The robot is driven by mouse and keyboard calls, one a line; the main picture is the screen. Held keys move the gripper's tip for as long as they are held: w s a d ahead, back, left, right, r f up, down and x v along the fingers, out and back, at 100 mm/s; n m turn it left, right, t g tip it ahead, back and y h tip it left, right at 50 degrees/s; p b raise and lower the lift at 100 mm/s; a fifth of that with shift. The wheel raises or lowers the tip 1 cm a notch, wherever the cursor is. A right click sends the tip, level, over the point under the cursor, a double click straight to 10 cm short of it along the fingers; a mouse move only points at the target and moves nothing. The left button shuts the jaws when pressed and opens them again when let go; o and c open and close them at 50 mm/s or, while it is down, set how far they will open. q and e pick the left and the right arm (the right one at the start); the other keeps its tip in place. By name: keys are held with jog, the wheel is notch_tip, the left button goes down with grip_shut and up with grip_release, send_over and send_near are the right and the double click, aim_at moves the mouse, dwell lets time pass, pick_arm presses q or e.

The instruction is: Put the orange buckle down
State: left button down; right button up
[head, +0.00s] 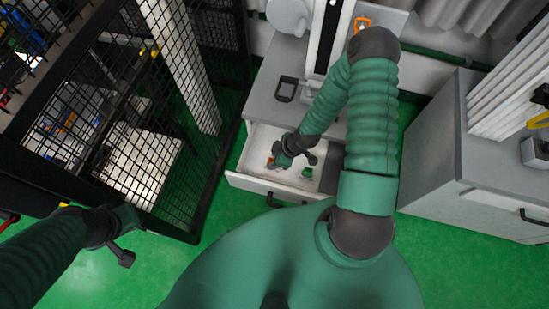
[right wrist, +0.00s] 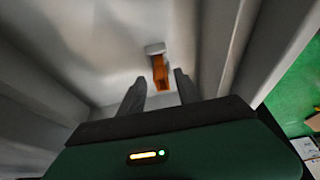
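The orange buckle (right wrist: 160,72) shows in the right wrist view, an orange strip with a pale grey end. Whether the buckle touches the drawer floor is hard to tell. My left gripper (head: 128,217) is at the lower left, away from the drawer; its fingers are not clear.
A small green item (head: 307,172) lies in the drawer to the right of the buckle. A dark tray (head: 286,89) sits on the cabinet top. A black mesh cage (head: 130,110) stands at left, and a grey cabinet (head: 450,165) at right. Green floor is open in front.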

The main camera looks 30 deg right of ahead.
jog(key=shift+d, duration=0.1)
jog(key=shift+r, duration=0.15)
jog(key=s+d+r+m+g+h+p, duration=0.1)
jog(key=s+r+m, duration=0.1)
jog(key=r, duration=0.8)
jog(key=s+d+r+m+h+p, duration=0.1)
jog(key=r+h+p, duration=0.1)
jog(key=r, duration=0.7)
jog(key=s+a+r+m, duration=0.1)
jog(key=a+r+m, duration=0.4)
jog(key=a+r, duration=0.2)
jog(key=shift+v, duration=0.85)
